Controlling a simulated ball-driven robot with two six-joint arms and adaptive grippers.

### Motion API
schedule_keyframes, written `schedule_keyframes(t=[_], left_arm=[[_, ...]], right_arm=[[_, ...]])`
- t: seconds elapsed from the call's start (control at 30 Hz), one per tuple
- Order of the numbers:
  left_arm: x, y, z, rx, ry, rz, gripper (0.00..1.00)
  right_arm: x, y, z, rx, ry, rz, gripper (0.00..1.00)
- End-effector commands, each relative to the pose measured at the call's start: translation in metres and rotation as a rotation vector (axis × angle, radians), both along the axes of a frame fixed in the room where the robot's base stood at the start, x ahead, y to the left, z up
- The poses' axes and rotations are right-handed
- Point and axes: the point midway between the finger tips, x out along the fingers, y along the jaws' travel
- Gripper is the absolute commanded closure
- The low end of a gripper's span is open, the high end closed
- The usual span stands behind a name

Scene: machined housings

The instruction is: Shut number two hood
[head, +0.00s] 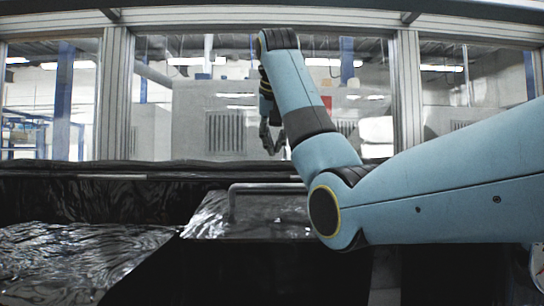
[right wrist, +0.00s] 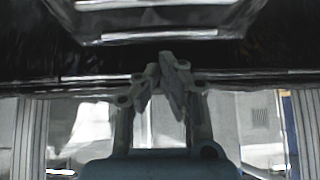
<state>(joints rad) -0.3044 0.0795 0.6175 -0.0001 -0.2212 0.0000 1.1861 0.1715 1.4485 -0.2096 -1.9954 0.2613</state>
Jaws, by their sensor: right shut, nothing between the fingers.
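A shiny metallic hood (head: 260,222) with a bar handle (head: 232,205) along its far edge is in the middle of the head view; my right forearm hides its right part. Another shiny panel (head: 60,260) lies to the left. No number is readable, so I cannot tell which is number two. My right gripper (head: 272,148) points down, beyond and above the handle, apart from it, in front of the windows. It is shut and empty; its fingertips also meet in the right wrist view (right wrist: 172,75). My left gripper is out of view.
A dark ledge (head: 130,167) runs below the framed windows (head: 220,100). A dark gap separates the left panel from the middle hood. In the right wrist view, a pale bar (right wrist: 160,34) crosses a dark surface beyond the fingertips. My right arm fills the right side.

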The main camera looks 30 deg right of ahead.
Motion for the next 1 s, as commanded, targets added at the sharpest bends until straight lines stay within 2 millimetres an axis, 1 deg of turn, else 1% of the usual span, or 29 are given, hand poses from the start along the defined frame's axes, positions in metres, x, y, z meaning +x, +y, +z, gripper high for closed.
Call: schedule_keyframes(t=[0.03, 0.1, 0.2, 0.27, 0.47, 0.57, 0.83, 0.9, 1.0], left_arm=[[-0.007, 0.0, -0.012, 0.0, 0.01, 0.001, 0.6], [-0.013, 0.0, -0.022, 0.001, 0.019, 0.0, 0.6], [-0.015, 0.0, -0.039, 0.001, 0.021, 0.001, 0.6], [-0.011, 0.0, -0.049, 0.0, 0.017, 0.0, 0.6], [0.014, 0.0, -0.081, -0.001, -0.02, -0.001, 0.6], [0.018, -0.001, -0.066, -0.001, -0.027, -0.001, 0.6], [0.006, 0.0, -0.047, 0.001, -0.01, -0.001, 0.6], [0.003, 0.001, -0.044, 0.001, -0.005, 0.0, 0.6], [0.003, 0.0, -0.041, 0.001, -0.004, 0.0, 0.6]], right_arm=[[0.001, 0.0, -0.006, 0.0, 0.0, 0.0, 1.0], [0.003, -0.001, -0.01, 0.001, 0.0, -0.001, 1.0], [0.006, -0.003, -0.015, 0.0, 0.0, 0.0, 1.0], [0.007, -0.004, -0.017, 0.0, 0.0, 0.0, 1.0], [0.011, -0.006, -0.024, 0.001, 0.0, 0.001, 1.0], [0.021, -0.014, -0.033, 0.0, 0.009, 0.0, 1.0], [0.052, -0.032, -0.076, 0.0, 0.005, 0.0, 1.0], [0.039, -0.023, -0.073, -0.001, -0.002, 0.003, 1.0], [0.027, -0.016, -0.074, 0.0, -0.001, 0.003, 1.0]])
